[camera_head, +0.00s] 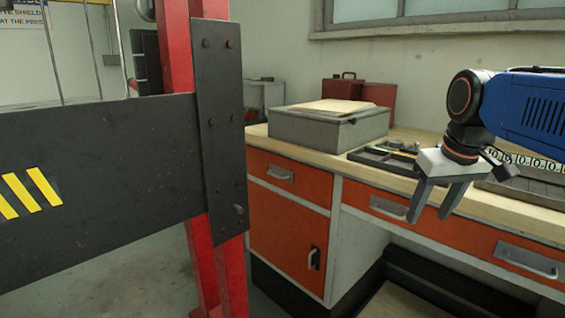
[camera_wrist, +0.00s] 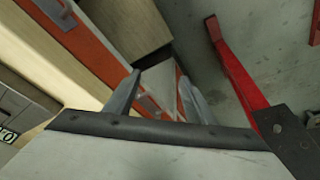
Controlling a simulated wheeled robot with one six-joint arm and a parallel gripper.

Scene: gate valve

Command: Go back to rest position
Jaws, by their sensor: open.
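My gripper (camera_head: 437,203) hangs at the right of the head view with its two grey fingers pointing down. The fingers are apart and nothing is between them. It is in front of the orange-fronted workbench (camera_head: 350,192), near the bench's front edge. The wrist view also shows the open fingers of my gripper (camera_wrist: 160,95), with orange drawer fronts and the floor beyond. No valve can be made out in either view.
A red post (camera_head: 178,60) with a dark panel (camera_head: 90,165) stands at the left. A grey box (camera_head: 328,125), a dark tray (camera_head: 375,158) and a red toolbox (camera_head: 343,88) are on the bench. Bare floor (camera_head: 130,275) shows at the lower left.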

